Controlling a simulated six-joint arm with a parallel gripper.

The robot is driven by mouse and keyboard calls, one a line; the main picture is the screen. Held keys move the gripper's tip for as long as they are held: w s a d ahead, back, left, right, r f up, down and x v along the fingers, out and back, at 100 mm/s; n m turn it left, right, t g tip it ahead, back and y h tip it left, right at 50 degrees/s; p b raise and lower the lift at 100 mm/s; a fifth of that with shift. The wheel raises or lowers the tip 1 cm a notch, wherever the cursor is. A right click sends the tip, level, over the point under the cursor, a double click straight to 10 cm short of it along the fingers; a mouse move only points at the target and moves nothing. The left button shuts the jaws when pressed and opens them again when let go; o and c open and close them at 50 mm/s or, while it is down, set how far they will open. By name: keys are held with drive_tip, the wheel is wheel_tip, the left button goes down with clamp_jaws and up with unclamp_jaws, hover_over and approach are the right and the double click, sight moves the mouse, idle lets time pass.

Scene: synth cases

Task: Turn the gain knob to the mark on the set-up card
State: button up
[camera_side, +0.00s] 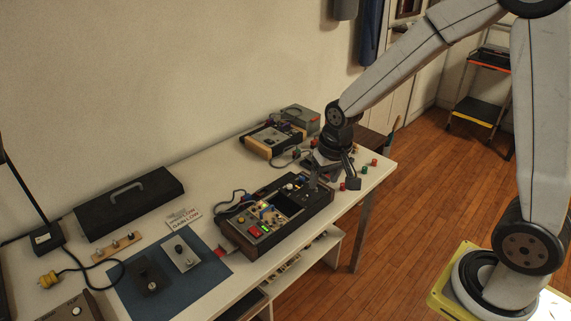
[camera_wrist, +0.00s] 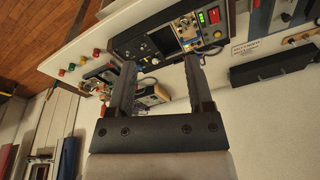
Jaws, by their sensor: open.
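The set-up card (camera_side: 184,217) is a small white card lying on the bench left of the black instrument, with large lettering that reads like "GAIN LOW". In the wrist view the card (camera_wrist: 246,48) shows reddish writing, too small to read fully. The black instrument (camera_side: 272,212) has several knobs, a dark screen and red and green lit parts; it also shows in the wrist view (camera_wrist: 150,42). I cannot tell which knob is the gain knob. My gripper (camera_side: 333,181) is open and empty near the instrument's far right end; in the wrist view its fingers (camera_wrist: 160,72) spread below the instrument.
A blue mat (camera_side: 208,282) holds a grey knob plate (camera_side: 188,259) and a dark knob box (camera_side: 151,280). A black case (camera_side: 130,203) lies behind. Another instrument (camera_side: 272,138) and several coloured caps sit beyond my gripper. Cables run beside the instruments.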

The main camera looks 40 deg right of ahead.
drive_tip(key=w+d+f+m+g, duration=0.1)
drive_tip(key=w+d+f+m, duration=0.15)
drive_tip(key=w, duration=0.45)
drive_tip(key=w+d+f+m, duration=0.2)
drive_tip(key=w+m, duration=0.2)
drive_tip(key=w, duration=0.2)
drive_tip(key=m+g, duration=0.1)
drive_tip(key=m, duration=0.6)
approach(289, 185)
drive_tip(key=shift+s+a+f, duration=0.2)
drive_tip(key=shift+s, duration=0.2)
drive_tip(key=shift+w+d+f+m, duration=0.25)
drive_tip(key=shift+d+f, duration=0.05)
drive_tip(key=shift+f, duration=0.2)
drive_tip(key=shift+f, duration=0.1)
drive_tip(key=shift+f, duration=3.75)
clamp_jaws()
